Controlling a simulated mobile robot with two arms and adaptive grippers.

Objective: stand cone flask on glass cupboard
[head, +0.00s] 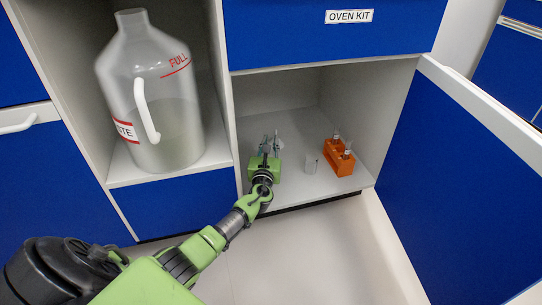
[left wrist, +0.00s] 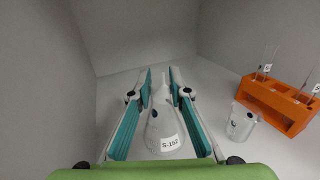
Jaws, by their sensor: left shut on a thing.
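My left gripper (head: 268,144) reaches into the open cupboard (head: 292,187), at its left side. In the left wrist view its teal-padded fingers (left wrist: 160,82) lie on both sides of a clear cone flask (left wrist: 163,125) with a white label reading S-152. The gripper is shut on the flask, which looks upright. I cannot tell whether its base touches the cupboard floor. In the head view the flask is mostly hidden by the gripper. My right gripper is not in view.
A small clear beaker (head: 310,164) and an orange rack (head: 340,158) with glassware stand to the right of the gripper. A blue door (head: 460,180) stands open at the right. A large waste bottle (head: 165,100) fills the left compartment.

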